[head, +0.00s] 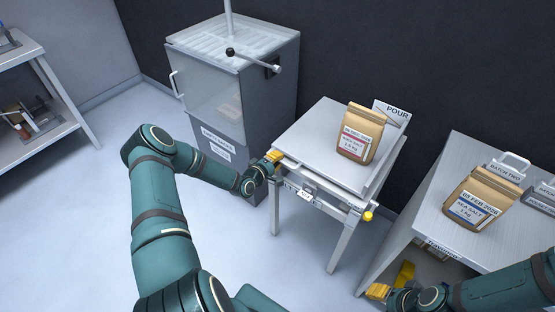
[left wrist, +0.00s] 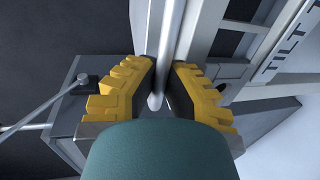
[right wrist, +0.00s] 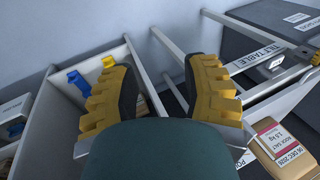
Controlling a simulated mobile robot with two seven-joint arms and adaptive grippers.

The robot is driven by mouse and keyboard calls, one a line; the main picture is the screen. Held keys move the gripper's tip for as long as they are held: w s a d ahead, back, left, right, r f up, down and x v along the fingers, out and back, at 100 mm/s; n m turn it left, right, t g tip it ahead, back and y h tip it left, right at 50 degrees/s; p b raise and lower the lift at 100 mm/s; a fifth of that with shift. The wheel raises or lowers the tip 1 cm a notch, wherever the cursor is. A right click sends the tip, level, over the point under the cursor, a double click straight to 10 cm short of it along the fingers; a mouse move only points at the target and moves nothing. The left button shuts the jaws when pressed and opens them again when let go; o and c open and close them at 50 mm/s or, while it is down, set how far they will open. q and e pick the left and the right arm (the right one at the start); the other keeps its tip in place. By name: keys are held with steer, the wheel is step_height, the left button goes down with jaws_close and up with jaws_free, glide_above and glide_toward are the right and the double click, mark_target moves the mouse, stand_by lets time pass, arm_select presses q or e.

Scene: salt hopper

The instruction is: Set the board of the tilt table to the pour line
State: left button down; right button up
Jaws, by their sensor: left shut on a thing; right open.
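The tilt table (head: 336,213) stands in the middle of the head view, with its pale board (head: 310,130) on top. The board looks close to level; a slight tilt is hard to tell. A brown rock salt bag (head: 358,135) stands upright on the board. A POUR sign (head: 390,113) is at the board's far right corner. My left gripper (head: 273,157) is at the board's left front corner, shut on a grey bar (left wrist: 168,60) that runs between its fingers. My right gripper (head: 378,291) is open and empty; its spread fingers (right wrist: 165,85) show in the right wrist view.
A grey cabinet (head: 225,90) with a lever stands behind left of the tilt table. A workbench (head: 430,215) on the right carries a sea salt bag (head: 478,198) and a BATCH TWO sign (head: 505,172). A yellow knob (head: 368,216) is at the table's right front.

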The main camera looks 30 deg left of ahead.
arm_select(q)
step_height(320, 180, up, 11)
steer(key=d+m+y+p, duration=0.1)
steer(key=d+m+p, duration=0.1)
steer(key=p, duration=0.3)
steer(key=shift+d+m, duration=0.15)
steer(key=shift+m, duration=0.45)
steer(key=c, duration=1)
jaws_free()
steer(key=v, duration=1.2)
steer(key=shift+f, duration=0.1)
